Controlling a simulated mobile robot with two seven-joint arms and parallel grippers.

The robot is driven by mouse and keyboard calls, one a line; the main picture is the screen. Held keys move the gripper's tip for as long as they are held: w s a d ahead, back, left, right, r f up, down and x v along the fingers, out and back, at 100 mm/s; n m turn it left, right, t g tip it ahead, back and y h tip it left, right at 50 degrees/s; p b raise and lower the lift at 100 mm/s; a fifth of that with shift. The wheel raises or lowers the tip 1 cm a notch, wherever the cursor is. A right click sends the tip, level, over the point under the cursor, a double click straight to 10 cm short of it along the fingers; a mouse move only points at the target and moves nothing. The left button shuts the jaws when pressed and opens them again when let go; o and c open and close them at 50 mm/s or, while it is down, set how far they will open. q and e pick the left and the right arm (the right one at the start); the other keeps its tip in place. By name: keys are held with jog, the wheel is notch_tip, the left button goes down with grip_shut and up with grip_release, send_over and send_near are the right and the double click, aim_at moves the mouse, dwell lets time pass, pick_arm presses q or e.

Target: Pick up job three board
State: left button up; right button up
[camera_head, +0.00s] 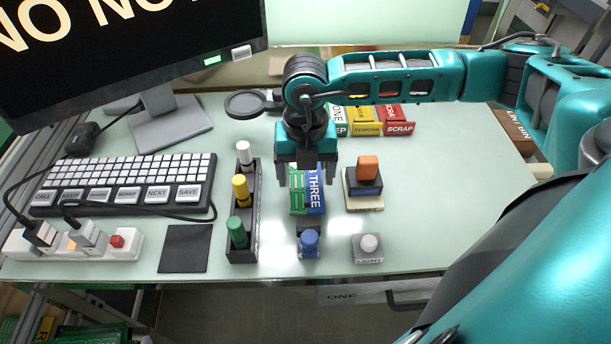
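The job three board (297,202) is a small green board with a blue strip marked THREE along its right side. It lies in the middle of the pale table (420,200), just behind a small dark fixture with a blue knob (309,241). My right gripper (306,178) points down over the far end of the board. Its two dark fingers stand apart, one toward each side of the board, and hide its far end. I cannot tell whether they touch it. My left gripper is out of view.
A rack with white, yellow and green pegs (243,215) stands close to the left. An orange-topped block (367,180) and a LIGHT button (369,248) are to the right. REWORK (366,122) and SCRAP (396,121) trays are behind. A keyboard (125,185) and monitor fill the left.

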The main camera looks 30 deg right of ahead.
jog(key=c, duration=0.8)
jog(key=shift+r, duration=0.1)
